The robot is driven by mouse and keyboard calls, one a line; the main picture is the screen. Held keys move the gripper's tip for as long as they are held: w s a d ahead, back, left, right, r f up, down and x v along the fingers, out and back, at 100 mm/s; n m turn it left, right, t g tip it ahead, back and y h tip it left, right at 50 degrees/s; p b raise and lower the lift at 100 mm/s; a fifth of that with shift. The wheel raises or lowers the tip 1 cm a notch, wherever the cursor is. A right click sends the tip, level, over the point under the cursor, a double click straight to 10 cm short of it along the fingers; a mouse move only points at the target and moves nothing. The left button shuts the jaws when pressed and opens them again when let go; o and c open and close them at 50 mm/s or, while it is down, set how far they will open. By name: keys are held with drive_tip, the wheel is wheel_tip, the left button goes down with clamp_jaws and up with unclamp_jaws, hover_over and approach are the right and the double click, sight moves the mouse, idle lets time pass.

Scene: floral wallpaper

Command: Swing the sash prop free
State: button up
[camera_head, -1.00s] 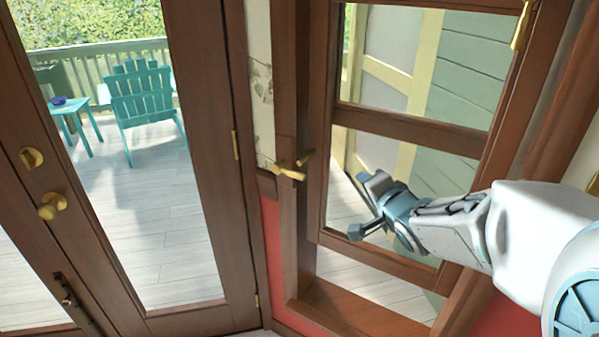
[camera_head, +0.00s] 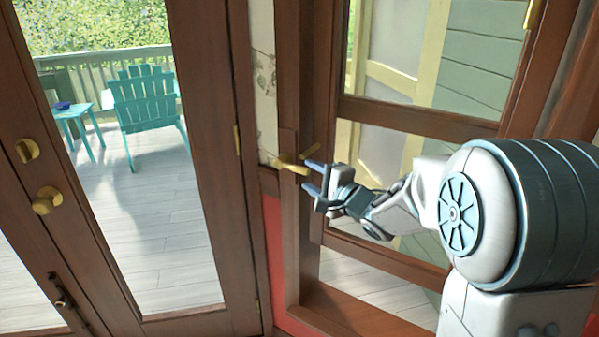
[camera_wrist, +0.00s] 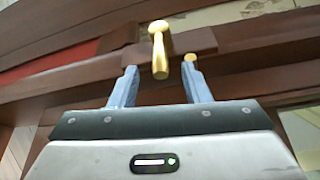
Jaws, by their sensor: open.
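The sash prop is a brass handle (camera_head: 291,166) on the dark wooden window frame, left of the window in the head view. In the wrist view the brass handle (camera_wrist: 159,48) points toward me, with its rounded end near the top centre. My gripper (camera_head: 311,176) is open, just right of and slightly below the handle. In the wrist view my two blue-grey fingers (camera_wrist: 160,82) stand apart, with the handle lying between their lines near the tips. A second brass piece (camera_wrist: 190,58) shows at the right fingertip. I cannot tell whether the fingers touch either.
The window sash (camera_head: 420,121) stands right of the handle, partly behind my arm. A wooden sill (camera_head: 365,318) runs below. A glazed door (camera_head: 205,150) with brass knobs (camera_head: 46,200) stands left. Beyond the glass, a teal chair (camera_head: 146,100) stands on a deck.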

sight(306, 173)
drive_tip(key=x, duration=0.5)
drive_tip(key=shift+w+a, duration=0.15)
drive_tip(key=shift+w, duration=0.05)
clamp_jaws()
